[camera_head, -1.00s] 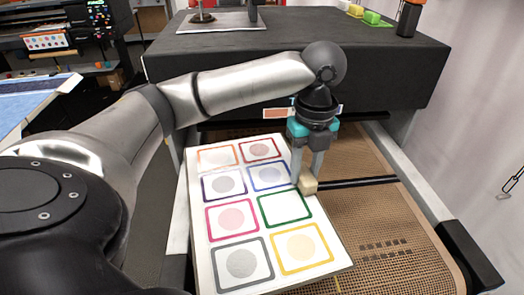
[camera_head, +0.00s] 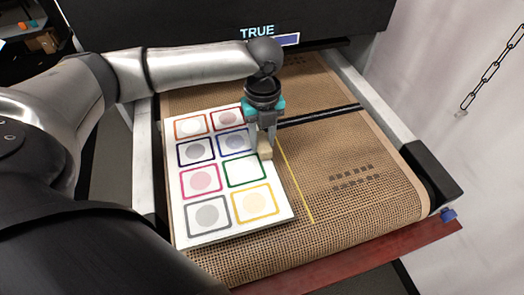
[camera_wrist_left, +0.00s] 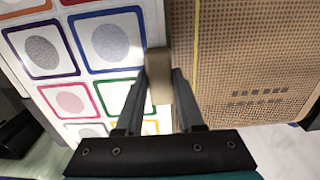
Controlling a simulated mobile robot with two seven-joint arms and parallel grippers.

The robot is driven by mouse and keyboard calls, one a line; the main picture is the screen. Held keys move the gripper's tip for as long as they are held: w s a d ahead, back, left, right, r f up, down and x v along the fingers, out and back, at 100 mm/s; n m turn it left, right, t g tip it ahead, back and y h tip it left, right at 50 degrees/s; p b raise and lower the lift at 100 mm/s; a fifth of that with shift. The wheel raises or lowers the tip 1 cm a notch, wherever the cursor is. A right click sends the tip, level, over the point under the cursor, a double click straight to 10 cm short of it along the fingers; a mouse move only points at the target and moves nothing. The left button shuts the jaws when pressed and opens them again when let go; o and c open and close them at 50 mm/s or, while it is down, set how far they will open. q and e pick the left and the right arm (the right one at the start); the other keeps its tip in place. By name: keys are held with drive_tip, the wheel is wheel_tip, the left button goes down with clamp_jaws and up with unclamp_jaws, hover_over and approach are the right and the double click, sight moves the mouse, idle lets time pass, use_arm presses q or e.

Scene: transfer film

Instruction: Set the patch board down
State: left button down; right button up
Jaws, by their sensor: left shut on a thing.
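The patch board (camera_head: 243,171) is a white panel with two columns of coloured square outlines, most holding a round patch; the green square is blank. My left gripper (camera_head: 265,145) points down at the board's right edge, shut on a small pale block (camera_head: 265,154) there. In the left wrist view the fingers (camera_wrist_left: 160,95) pinch this block (camera_wrist_left: 160,72), with the board (camera_wrist_left: 117,92) to its left. The board lies flat over the left part of the mesh belt (camera_head: 345,140); I cannot tell whether it touches. My right gripper is not in view.
A yellow line (camera_head: 297,188) runs along the belt just right of the board. A black bar (camera_head: 318,115) crosses the belt behind. Pale side rails flank it and a dark red bar (camera_head: 370,255) lies in front. The belt's right side is clear.

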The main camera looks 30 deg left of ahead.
use_arm(q)
drive_tip(key=shift+w+f, duration=0.1)
drive_tip(key=shift+f, duration=0.35)
wheel_tip(320, 180, down, 4)
drive_tip(key=shift+r+b, duration=0.1)
drive_tip(key=shift+b, duration=0.3)
drive_tip(key=c, duration=0.5)
unclamp_jaws()
drive_tip(key=shift+r, duration=0.15)
wheel_tip(320, 180, up, 12)
drive_tip(key=shift+f+p, duration=0.15)
drive_tip(key=shift+p, duration=0.9)
